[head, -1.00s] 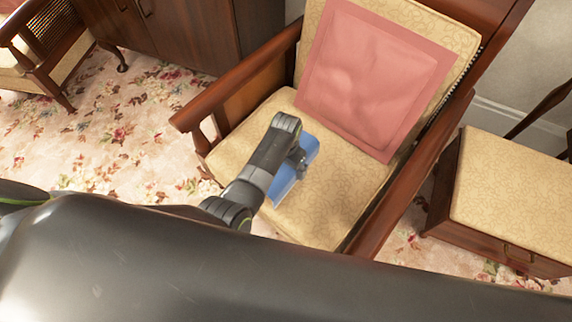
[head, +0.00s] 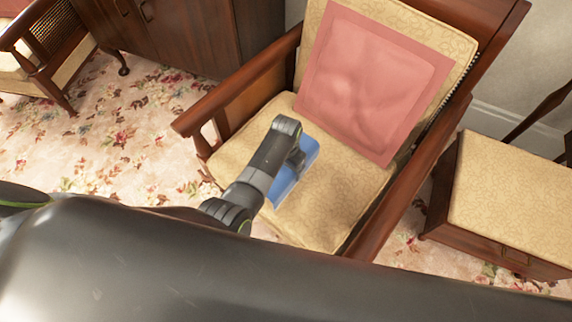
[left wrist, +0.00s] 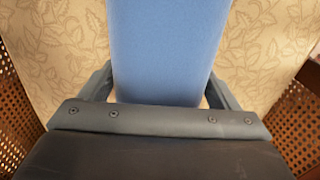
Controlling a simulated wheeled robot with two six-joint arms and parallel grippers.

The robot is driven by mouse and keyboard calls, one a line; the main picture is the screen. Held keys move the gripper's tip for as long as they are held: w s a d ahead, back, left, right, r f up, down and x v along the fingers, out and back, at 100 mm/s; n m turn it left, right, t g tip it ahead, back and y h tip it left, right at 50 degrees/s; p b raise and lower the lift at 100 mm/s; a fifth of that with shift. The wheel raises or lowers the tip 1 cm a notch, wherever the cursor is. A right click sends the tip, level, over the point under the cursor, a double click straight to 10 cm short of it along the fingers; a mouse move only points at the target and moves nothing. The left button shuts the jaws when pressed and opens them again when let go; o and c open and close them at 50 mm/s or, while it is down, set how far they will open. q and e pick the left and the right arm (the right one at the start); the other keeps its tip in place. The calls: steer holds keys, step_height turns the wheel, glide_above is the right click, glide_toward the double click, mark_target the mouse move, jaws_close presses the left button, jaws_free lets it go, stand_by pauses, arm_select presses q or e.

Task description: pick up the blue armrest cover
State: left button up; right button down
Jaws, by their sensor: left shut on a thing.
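The blue armrest cover (head: 292,176) is over the seat of the wooden armchair, partly hidden behind my left arm in the head view. In the left wrist view the blue armrest cover (left wrist: 165,50) stretches away between the two fingers. My left gripper (head: 290,165) is shut on it; it also shows in the left wrist view (left wrist: 163,92), with a finger at each side of the cover. I cannot tell whether the cover touches the seat. My right gripper is not in view.
The armchair's patterned seat cushion (head: 330,205) lies below, with a pink cushion (head: 375,80) against its backrest. Wooden armrests (head: 240,80) flank the seat. A padded stool (head: 510,195) stands at the right. A dark cabinet (head: 185,35) is behind at the left.

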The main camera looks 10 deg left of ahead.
arm_select(q)
step_height(320, 180, up, 2)
steer(key=shift+r+p, duration=0.1)
steer(key=shift+p, duration=0.8)
step_height(320, 180, up, 4)
steer(key=p, duration=0.5)
steer(key=shift+r, duration=0.25)
steer(key=shift+r+p, duration=1.05)
steer(key=shift+p, duration=0.25)
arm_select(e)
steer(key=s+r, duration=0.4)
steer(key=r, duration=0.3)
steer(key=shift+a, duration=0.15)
